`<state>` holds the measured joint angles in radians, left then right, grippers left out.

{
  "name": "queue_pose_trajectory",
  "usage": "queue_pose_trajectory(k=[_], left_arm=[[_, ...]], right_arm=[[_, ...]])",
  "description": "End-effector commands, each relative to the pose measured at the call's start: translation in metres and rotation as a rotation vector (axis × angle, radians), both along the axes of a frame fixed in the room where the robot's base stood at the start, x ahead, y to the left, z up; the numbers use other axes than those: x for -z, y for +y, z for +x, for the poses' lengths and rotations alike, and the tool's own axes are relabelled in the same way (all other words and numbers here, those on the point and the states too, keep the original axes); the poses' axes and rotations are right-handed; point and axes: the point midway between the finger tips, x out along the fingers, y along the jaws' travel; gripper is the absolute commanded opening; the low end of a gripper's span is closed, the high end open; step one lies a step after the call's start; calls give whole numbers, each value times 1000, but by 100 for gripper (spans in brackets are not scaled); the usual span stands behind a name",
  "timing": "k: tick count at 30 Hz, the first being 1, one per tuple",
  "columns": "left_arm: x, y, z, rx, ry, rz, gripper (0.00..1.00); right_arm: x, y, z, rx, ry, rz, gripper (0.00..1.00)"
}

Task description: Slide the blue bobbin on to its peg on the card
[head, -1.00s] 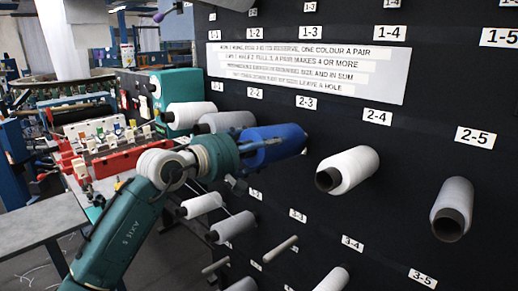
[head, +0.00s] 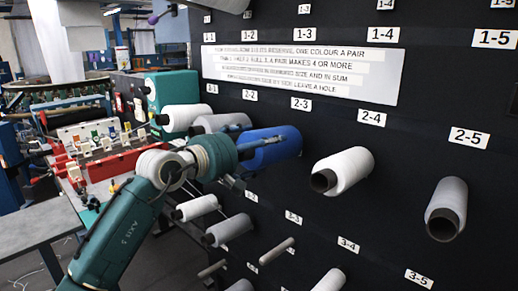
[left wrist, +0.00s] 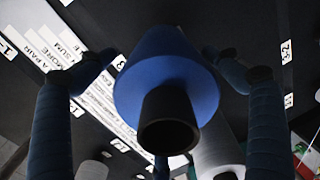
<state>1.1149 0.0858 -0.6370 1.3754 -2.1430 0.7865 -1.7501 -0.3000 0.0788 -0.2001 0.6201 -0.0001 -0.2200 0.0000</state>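The blue bobbin (head: 278,148) sits level against the black card (head: 420,120), under the label 2-3 (head: 301,104). Its peg is hidden inside or behind it. My left gripper (head: 258,158) is around the bobbin, its fingers spread. In the left wrist view the blue bobbin (left wrist: 168,85) lies between the two fingers, with its dark hollow core toward the camera. Gaps show between the bobbin and both fingers, so the gripper (left wrist: 158,58) is open. My right gripper is in neither view.
Pale bobbins stand close by: a grey one (head: 222,122) left, a white one (head: 343,171) right, and a grey one (head: 447,207) farther right. A bare peg (head: 277,251) sticks out below. A grey table (head: 38,222) stands at lower left.

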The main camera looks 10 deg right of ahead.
Motion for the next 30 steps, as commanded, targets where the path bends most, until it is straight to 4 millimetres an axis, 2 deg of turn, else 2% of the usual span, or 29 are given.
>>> queue_pose_trajectory(k=[8,13,24,30], left_arm=[[7,1,1,-1,10,10,95],[4,10,-5,-2,5,10,95],[-9,70,-49,-4,1,5,95],[-14,91,-66,-1,1,4,95]], right_arm=[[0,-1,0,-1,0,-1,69],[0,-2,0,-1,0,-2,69],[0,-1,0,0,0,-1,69],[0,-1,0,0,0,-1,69]])
